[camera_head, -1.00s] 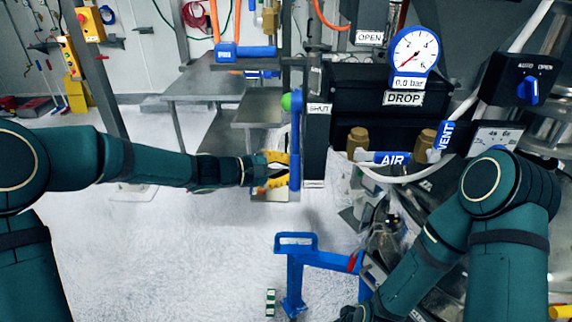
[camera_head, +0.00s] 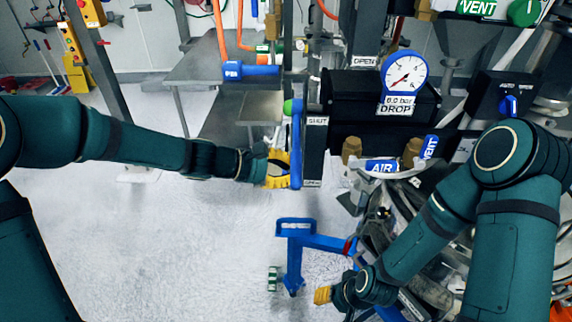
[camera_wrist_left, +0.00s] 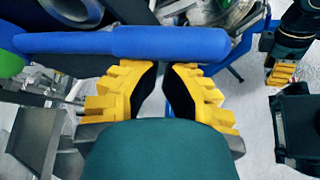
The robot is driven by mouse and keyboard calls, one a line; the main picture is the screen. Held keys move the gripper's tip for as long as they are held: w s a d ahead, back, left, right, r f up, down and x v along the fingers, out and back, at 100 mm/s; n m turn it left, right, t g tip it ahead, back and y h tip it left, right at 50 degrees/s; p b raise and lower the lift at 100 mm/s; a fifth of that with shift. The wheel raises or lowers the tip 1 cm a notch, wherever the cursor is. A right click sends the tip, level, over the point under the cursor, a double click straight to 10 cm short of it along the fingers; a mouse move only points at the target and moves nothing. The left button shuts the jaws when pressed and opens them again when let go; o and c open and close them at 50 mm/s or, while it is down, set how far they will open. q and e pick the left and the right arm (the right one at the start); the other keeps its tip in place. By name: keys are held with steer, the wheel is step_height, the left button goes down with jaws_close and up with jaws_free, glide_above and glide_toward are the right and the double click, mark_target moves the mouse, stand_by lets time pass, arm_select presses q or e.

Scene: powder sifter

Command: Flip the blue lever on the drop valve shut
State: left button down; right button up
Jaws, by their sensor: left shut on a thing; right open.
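The blue lever (camera_head: 297,150) stands upright along the left side of the black DROP valve body (camera_head: 372,108), with a green part (camera_head: 289,107) at its upper end. A SHUT label (camera_head: 317,121) is beside its upper part. My left gripper (camera_head: 277,169) is at the lever's lower half, its yellow fingers drawn in. In the left wrist view the lever (camera_wrist_left: 170,43) runs crosswise over the fingertips (camera_wrist_left: 163,80) and hides part of them; a narrow gap shows between the fingers. My right gripper (camera_head: 323,295) is open and low, away from the lever.
A pressure gauge (camera_head: 404,76) sits above the DROP label. A blue frame (camera_head: 294,260) stands below, near my right gripper. Grey tables (camera_head: 215,80) are behind; floor at left is clear.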

arm_select(q)
step_height(320, 180, up, 8)
steer(key=s+p, duration=0.1)
steer(key=s, duration=0.1)
steer(key=shift+s+d+p, duration=0.15)
steer(key=shift+d+p, duration=0.05)
steer(key=shift+p, duration=0.1)
arm_select(e)
steer(key=shift+r, duration=0.85)
arm_select(q)
steer(key=shift+r, duration=0.1)
step_height(320, 180, down, 6)
steer(key=a+b, duration=0.1)
steer(key=b, duration=0.3)
steer(key=a+r+p, duration=0.1)
steer(key=a+r, duration=0.5)
steer(key=a, duration=0.3)
arm_select(e)
steer(key=f, duration=0.1)
steer(key=s+f, duration=0.1)
steer(key=shift+s+d+f, duration=0.1)
steer(key=shift+s+f, duration=0.1)
steer(key=shift+f, duration=0.1)
